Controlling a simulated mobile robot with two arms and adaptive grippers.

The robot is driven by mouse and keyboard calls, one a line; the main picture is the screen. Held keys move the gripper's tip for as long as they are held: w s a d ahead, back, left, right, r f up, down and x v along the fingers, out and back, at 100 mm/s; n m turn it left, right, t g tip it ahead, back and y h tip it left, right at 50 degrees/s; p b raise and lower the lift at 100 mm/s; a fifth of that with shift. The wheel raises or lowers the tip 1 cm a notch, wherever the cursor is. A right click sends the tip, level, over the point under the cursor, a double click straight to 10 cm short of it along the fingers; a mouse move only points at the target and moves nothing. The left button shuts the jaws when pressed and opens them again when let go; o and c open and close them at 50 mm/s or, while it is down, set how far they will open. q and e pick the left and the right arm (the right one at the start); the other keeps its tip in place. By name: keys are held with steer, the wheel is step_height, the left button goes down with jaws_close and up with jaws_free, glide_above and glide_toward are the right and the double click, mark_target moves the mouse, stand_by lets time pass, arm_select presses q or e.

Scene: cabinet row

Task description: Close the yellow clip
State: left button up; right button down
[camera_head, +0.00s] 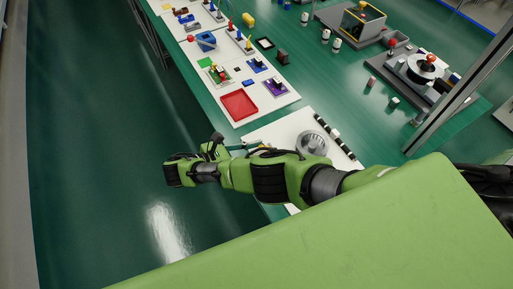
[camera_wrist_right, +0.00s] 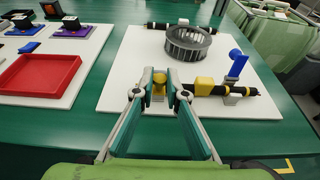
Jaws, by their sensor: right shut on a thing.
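In the right wrist view, a yellow clip part (camera_wrist_right: 159,83) sits between the teal fingertips of my right gripper (camera_wrist_right: 160,91), which is shut on it. The fingers hide part of it. A yellow block (camera_wrist_right: 204,86) is around a black rod (camera_wrist_right: 236,91) just to the right; I cannot tell whether it belongs to the same clip. In the head view, my right gripper (camera_head: 254,148) is over the edge of the white board (camera_head: 292,122), small and partly hidden by my arm. My left gripper is not in view.
A blue upright clip (camera_wrist_right: 237,64) stands right of the yellow block. A grey slotted ring (camera_wrist_right: 188,43) lies behind, near another dark rod (camera_wrist_right: 160,25). A red tray (camera_wrist_right: 41,75) is on the board to the left. Bare floor (camera_head: 110,130) lies left of the table.

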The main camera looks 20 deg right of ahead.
steer(key=c, duration=2)
jaws_free()
